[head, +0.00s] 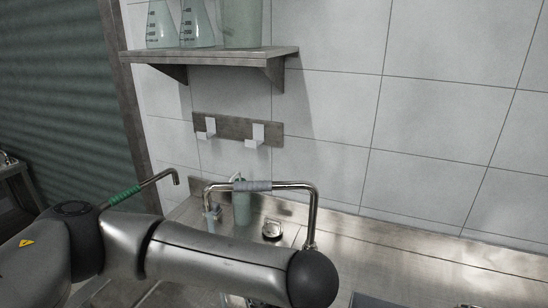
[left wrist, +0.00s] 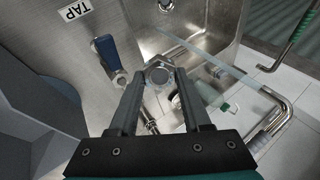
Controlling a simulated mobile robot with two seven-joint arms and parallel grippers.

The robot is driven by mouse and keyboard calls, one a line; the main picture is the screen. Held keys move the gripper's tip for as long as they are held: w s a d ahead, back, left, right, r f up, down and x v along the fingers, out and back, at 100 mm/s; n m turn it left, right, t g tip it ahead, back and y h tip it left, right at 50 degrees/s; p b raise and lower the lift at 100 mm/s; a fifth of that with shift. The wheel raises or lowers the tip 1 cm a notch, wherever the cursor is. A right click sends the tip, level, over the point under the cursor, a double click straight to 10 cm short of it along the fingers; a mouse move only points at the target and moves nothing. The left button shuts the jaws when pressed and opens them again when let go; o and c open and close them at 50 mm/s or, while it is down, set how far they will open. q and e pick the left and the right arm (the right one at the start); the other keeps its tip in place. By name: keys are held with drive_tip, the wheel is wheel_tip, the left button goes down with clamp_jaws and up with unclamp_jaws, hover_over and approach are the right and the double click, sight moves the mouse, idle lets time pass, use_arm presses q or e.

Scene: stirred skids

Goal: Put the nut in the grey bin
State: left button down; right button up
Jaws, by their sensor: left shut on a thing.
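My left gripper (left wrist: 158,82) shows in the left wrist view, shut on a metal hex nut (left wrist: 158,74) between its fingertips. The nut is over the steel sink area. In the head view my left arm crosses the lower left, and its gripper is hidden. A grey box-like shape (left wrist: 28,125) fills the left side of the left wrist view; I cannot tell whether it is the grey bin. A dark grey edge (head: 376,300) shows at the bottom of the head view. My right gripper is in neither view.
A bent metal tap pipe with a grey sleeve (head: 252,185) rises over the steel counter (head: 420,250). Another pipe has a green sleeve (head: 124,195). A blue-handled valve (left wrist: 104,50) is beside the left finger. A shelf (head: 210,55) with glassware is above.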

use_arm(q)
drive_tip(key=s+a+n+g+y+b, duration=0.1)
drive_tip(key=s+a+n+b, duration=0.2)
drive_tip(key=a, duration=0.3)
drive_tip(key=s+a+n+g+y+b, duration=0.1)
drive_tip(key=s+a+n+g+b, duration=0.1)
drive_tip(key=s+a+n+b, duration=0.2)
drive_tip(key=a, duration=0.2)
drive_tip(key=shift+a+f+n+g+y, duration=0.3)
drive_tip(key=shift+a+f+y, duration=0.05)
drive_tip(key=shift+a+y, duration=0.05)
drive_tip(key=shift+w+d, duration=0.1)
